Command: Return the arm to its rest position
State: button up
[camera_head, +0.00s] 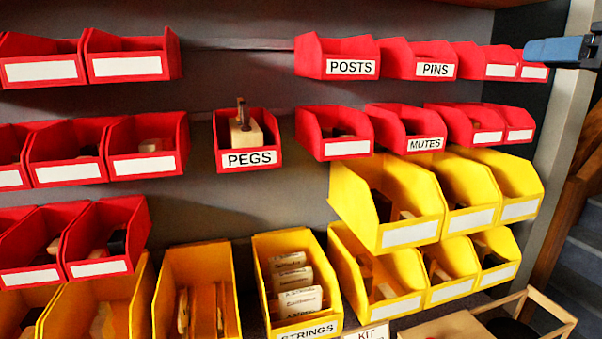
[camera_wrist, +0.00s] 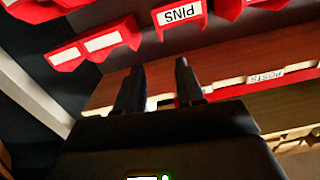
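My gripper (camera_wrist: 160,70) shows in the wrist view with its two dark fingers apart. Nothing is held between them. Beyond the fingertips are the wall of bins and a wooden shelf edge.
Red bins, including the POSTS bin (camera_head: 349,68), PINS bin (camera_head: 435,70), MUTES bin (camera_head: 425,144) and PEGS bin (camera_head: 250,159), hang in rows. Yellow bins, including the STRINGS bin (camera_head: 308,331), sit below. A wooden frame (camera_head: 553,305) stands at lower right.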

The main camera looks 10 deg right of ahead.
jog(key=s+a+f+m+h, duration=0.15)
jog(key=a+f, duration=0.25)
jog(key=f, duration=0.7)
jog(key=s+a+f+m+g, duration=0.15)
jog(key=a+f, duration=0.35)
jog(key=f, duration=0.7)
jog(key=s+a+f+m+t+h, duration=0.1)
jog(key=s+a+f+m, duration=0.2)
jog(key=f, duration=0.8)
jog(key=s+a+f+n+g, duration=0.1)
jog(key=s+a+f, duration=0.25)
jog(key=s, duration=0.25)
jog(key=s+a+f+n+g, duration=0.1)
jog(key=s+a+f, duration=0.25)
jog(key=s, duration=0.25)
jog(key=s+a+n+y, duration=0.1)
jog(key=s+n, duration=0.1)
jog(key=s, duration=0.6)
jog(key=s+a+n+y, duration=0.1)
jog(key=s+a+n, duration=0.1)
jog(key=s, duration=0.7)
jog(key=shift+s+a+f+n, duration=0.2)
jog(key=shift+a+f+n, duration=0.05)
jog(key=shift+f+n, duration=0.15)
jog(key=shift+g, duration=0.25)
